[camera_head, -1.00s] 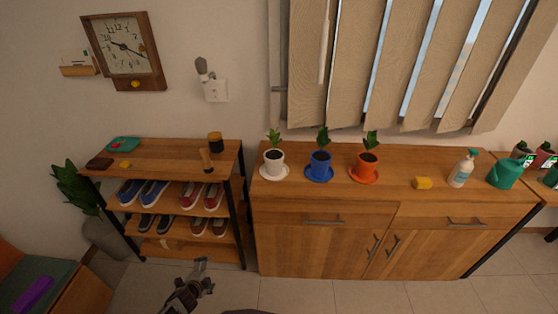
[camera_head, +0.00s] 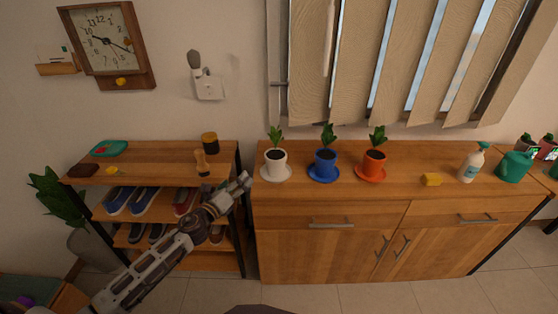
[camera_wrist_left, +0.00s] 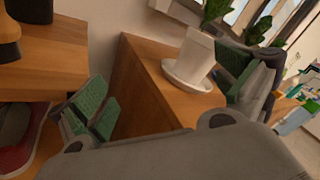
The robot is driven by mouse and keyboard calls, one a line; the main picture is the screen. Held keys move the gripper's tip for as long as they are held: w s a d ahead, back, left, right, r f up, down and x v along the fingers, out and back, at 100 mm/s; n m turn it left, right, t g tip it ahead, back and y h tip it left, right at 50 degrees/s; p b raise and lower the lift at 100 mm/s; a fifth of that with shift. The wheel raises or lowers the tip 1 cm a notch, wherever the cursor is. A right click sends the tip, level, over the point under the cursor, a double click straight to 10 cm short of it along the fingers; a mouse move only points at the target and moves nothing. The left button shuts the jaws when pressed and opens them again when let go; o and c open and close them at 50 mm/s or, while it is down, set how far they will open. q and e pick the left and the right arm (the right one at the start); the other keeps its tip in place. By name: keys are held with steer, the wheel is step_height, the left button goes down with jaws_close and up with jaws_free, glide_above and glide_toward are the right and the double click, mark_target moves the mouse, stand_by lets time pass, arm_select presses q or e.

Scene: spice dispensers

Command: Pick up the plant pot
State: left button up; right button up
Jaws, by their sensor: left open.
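Three small potted plants stand in a row on the wooden cabinet: a white plant pot (camera_head: 275,164), a blue plant pot (camera_head: 324,163) and an orange plant pot (camera_head: 372,162), each on a saucer of its own colour. My left gripper (camera_head: 241,184) is open and empty, near the cabinet's left front corner, to the left of and nearer than the white pot. In the left wrist view the white pot (camera_wrist_left: 194,57) on its saucer (camera_wrist_left: 188,78) shows ahead, beyond the open fingers (camera_wrist_left: 165,95). The blue pot is mostly hidden there. My right gripper is not seen.
A shoe rack (camera_head: 150,168) stands left of the cabinet (camera_head: 310,250), with a narrow gap between. A brown-black jar (camera_head: 209,143) is on its top.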

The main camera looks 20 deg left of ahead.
mark_target(268, 160)
arm_select(q)
steer(key=w+d+r+m+g+h, duration=0.1)
steer(key=d+r+m+h, duration=0.3)
steer(key=m, duration=0.7)
steer(key=shift+r+m+g+h+b, duration=0.35)
steer(key=shift+g+h, duration=0.15)
steer(key=shift+h, duration=0.1)
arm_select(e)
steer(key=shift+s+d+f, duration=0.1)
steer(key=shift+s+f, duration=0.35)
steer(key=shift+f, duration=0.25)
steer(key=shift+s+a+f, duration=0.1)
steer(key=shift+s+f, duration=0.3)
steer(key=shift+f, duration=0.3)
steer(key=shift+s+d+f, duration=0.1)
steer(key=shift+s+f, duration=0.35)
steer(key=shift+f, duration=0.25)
arm_select(q)
steer(key=shift+w, duration=0.2)
